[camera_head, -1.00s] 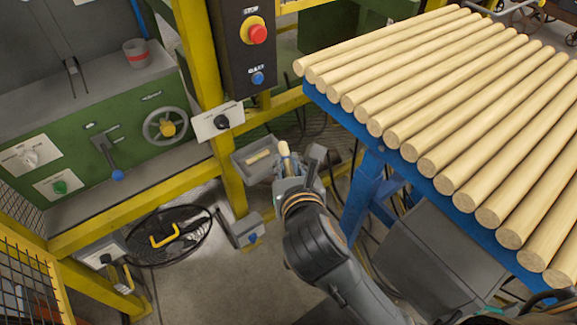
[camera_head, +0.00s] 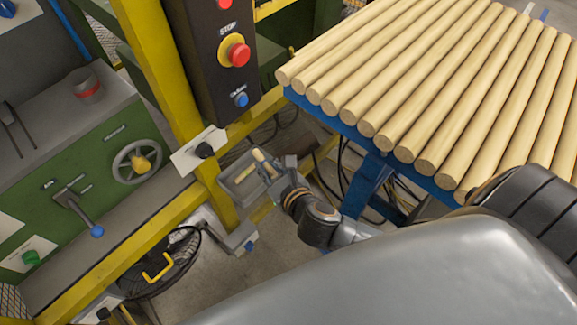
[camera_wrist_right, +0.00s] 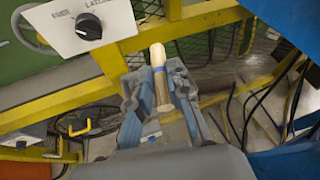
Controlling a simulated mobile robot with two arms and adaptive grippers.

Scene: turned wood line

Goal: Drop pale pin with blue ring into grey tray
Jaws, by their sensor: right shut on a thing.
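My right gripper (camera_head: 268,168) is shut on the pale pin (camera_head: 260,156), which sticks up out of the jaws. In the right wrist view, the pin (camera_wrist_right: 160,85) lies between the two fingers and its blue ring (camera_wrist_right: 158,69) shows near the upper end. My left gripper is not in view.
A blue rack with several long wooden rods (camera_head: 440,90) stands at the right. The green machine (camera_head: 90,170) is at the left.

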